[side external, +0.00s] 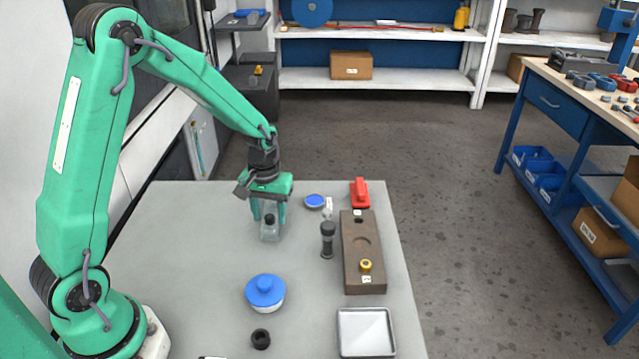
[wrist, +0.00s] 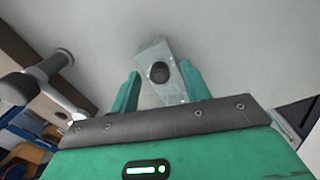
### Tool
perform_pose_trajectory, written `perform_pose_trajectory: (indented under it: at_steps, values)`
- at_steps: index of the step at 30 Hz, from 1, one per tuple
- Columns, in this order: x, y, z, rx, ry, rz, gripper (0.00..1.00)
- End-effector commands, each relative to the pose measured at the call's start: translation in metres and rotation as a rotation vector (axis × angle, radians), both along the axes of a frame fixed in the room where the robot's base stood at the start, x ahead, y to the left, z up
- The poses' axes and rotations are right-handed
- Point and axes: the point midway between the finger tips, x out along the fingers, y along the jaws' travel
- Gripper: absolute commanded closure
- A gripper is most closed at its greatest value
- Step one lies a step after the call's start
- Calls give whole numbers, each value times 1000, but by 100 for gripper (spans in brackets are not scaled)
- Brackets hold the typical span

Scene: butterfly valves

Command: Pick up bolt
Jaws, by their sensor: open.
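My gripper (side external: 268,218) points down at the left part of the grey table, with its fingers apart. I cannot tell for sure which thing is the bolt.
A brown fixture block (side external: 363,278) with a yellow knob lies at the right. A red part (side external: 360,193) and a small blue disc (side external: 314,201) are behind. A blue-lidded pot (side external: 265,291), a black ring (side external: 261,338) and a silver tray (side external: 366,332) are in front.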

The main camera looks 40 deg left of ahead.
Motion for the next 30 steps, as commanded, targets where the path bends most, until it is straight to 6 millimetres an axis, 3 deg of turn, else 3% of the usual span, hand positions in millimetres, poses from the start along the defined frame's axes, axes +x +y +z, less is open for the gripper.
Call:
perform_pose_trajectory:
  at_steps: [2, 9, 22, 30]
  values:
    - [0, 0, 0, 0, 0, 0, 53]
    - [0, 0, 0, 0, 0, 0, 100]
    - [1, 0, 5, 0, -2, 0, 100]
    - [1, 0, 30, 1, -5, 0, 100]
